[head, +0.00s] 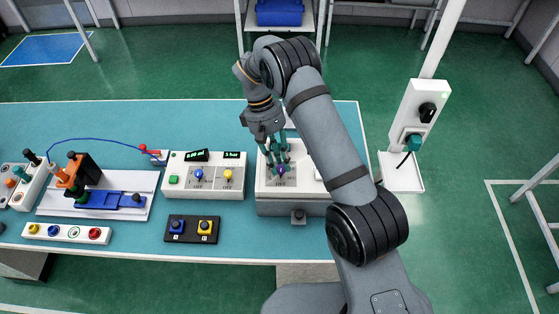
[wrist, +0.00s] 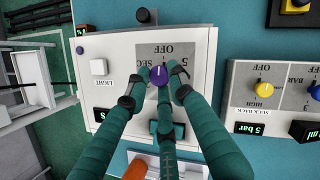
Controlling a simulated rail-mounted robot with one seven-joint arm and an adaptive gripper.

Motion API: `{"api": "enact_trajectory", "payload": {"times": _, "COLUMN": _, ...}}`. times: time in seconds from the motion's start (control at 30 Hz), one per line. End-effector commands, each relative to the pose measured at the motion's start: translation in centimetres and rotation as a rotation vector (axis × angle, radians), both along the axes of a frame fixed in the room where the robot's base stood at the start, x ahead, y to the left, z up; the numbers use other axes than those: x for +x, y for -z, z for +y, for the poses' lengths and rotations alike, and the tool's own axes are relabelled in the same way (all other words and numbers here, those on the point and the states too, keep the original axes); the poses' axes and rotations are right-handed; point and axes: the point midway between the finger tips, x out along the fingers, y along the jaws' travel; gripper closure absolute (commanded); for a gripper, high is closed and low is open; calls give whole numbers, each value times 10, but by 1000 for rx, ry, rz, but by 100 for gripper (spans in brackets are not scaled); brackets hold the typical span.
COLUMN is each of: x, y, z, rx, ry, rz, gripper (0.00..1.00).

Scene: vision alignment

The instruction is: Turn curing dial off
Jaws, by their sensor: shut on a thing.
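The curing dial is a small purple knob (wrist: 158,78) on a grey label plate marked OFF and 5 SEC in the wrist view. It sits on top of a white and grey box (head: 305,208) at the right of the table. My gripper (wrist: 160,85) has teal fingers shut around the dial, with fingertips at its sides. In the head view my gripper (head: 278,163) reaches down onto the box top, and the purple dial (head: 281,169) shows between the fingers. The fingers hide part of the label, and I cannot tell exactly where the dial's mark points.
A white LIGHT switch (wrist: 98,67) is beside the dial. Left of the box stand a panel with blue and yellow knobs (head: 203,183), a black two-button box (head: 191,228) and a clamp fixture (head: 100,195). A white post with sockets (head: 414,115) stands right of the table.

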Motion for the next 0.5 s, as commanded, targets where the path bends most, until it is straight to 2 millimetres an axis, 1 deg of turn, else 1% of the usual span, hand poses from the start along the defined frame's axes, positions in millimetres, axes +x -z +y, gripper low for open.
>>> {"api": "enact_trajectory", "payload": {"times": 0.2, "x": -1, "y": -1, "z": 0, "rx": -1, "ry": -78, "rz": 1, "gripper": 100}}
{"api": "enact_trajectory", "payload": {"times": 0.5, "x": -1, "y": 0, "z": 0, "rx": -1, "ry": -111, "rz": 2, "gripper": 100}}
